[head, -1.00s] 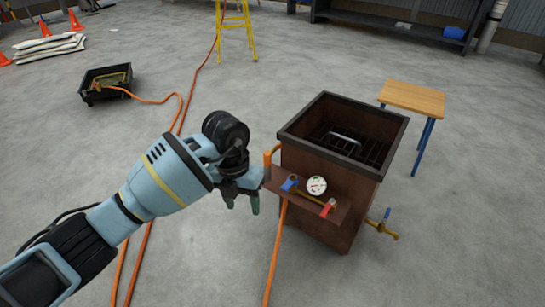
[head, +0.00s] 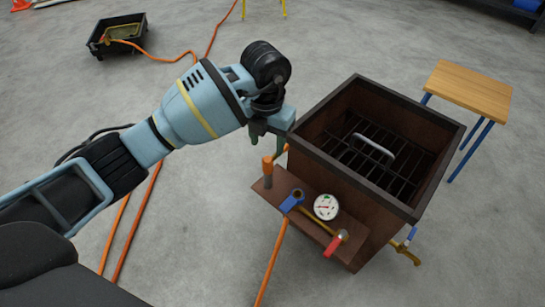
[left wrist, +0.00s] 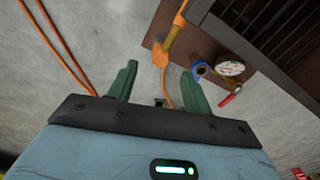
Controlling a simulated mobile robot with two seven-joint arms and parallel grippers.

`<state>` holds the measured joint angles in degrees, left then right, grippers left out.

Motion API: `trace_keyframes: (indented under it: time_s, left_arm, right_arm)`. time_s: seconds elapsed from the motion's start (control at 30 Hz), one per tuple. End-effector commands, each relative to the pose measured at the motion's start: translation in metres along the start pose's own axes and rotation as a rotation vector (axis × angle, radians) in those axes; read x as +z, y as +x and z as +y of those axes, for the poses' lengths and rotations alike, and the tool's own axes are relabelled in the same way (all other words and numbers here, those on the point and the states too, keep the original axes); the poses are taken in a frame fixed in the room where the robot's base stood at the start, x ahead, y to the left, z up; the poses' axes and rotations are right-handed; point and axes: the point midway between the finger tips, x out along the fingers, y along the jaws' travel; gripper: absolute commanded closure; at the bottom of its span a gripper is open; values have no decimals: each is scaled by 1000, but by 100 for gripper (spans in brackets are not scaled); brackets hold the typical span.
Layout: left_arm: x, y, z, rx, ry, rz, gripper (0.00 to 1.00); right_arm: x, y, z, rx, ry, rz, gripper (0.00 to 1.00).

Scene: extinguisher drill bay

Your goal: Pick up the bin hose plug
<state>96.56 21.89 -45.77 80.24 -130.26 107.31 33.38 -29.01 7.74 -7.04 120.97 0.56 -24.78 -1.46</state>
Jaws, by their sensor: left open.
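The bin hose plug (head: 267,164) is an orange piece standing at the left end of the brown shelf (head: 297,206) on the front of the rusty bin (head: 350,215). An orange hose hangs below the shelf. My left gripper (head: 268,141) is open, with green fingers pointing down just above and behind the plug. In the left wrist view, the orange plug (left wrist: 159,52) shows beyond the gap between the two fingertips (left wrist: 160,68), with nothing between the fingers. I cannot tell the exact height gap. My right gripper is not in view.
A blue-capped brass fitting (head: 291,202), a white gauge (head: 326,207) and a red-handled valve (head: 337,243) sit along the shelf. A grate with a handle (head: 372,147) lies inside the bin. A small wooden table (head: 468,90) stands right. Orange hoses cross the floor.

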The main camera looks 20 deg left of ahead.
Motion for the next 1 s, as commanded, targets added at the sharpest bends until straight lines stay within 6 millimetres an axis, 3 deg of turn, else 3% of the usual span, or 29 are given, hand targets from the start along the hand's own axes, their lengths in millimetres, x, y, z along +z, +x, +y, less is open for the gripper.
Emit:
trace_keyframes:
  time_s: [0.27,0.53,0.8,1.0]
  left_arm:
    - [0,26,0,-1,-1,2,50]
    - [0,32,-1,-2,0,1,50]
    - [-2,70,-2,-2,0,4,50]
    - [-2,79,-2,-1,0,-1,50]
  right_arm:
    - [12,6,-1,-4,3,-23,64]
    - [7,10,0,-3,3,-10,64]
    - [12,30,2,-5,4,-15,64]
    - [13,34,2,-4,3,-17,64]
